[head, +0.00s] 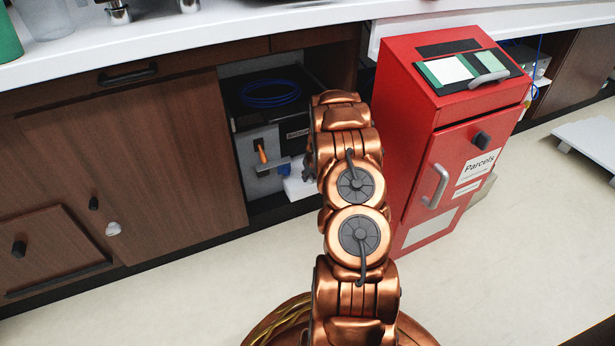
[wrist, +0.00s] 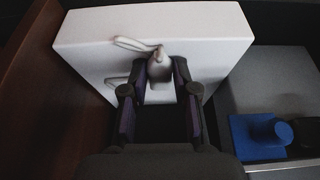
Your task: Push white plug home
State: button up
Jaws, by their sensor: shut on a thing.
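The white plug (wrist: 160,68) is between the fingertips of my gripper (wrist: 160,78) in the wrist view, and the gripper is shut on it. The plug is at the face of a white box (wrist: 218,48), and a short pale cable (wrist: 133,44) leads off its top to the left. I cannot tell how deep the plug sits. In the head view my arm reaches into the open cupboard bay and hides the gripper and plug. Only a bit of the white box (head: 298,187) shows there.
A blue block (wrist: 255,135) with a knob is on a grey surface right of the white box. A brown panel (wrist: 40,110) is close on the left. A coiled blue cable (head: 270,93) is on a dark unit in the bay. A red parcel cabinet (head: 415,190) stands right of my arm.

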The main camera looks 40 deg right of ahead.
aim_at(310, 177)
grip_shut()
jog(key=shift+r+p, duration=0.4)
jog(key=shift+r, duration=0.15)
notch_tip(310, 177, up, 3)
jog(key=shift+r+p, duration=0.1)
jog(key=shift+p, duration=0.95)
jog(key=s+a+p, duration=0.3)
jog(key=s+a, duration=0.7)
jog(key=a, duration=0.2)
jog(key=shift+s+a+r+p, duration=0.15)
jog(key=shift+r+p, duration=0.2)
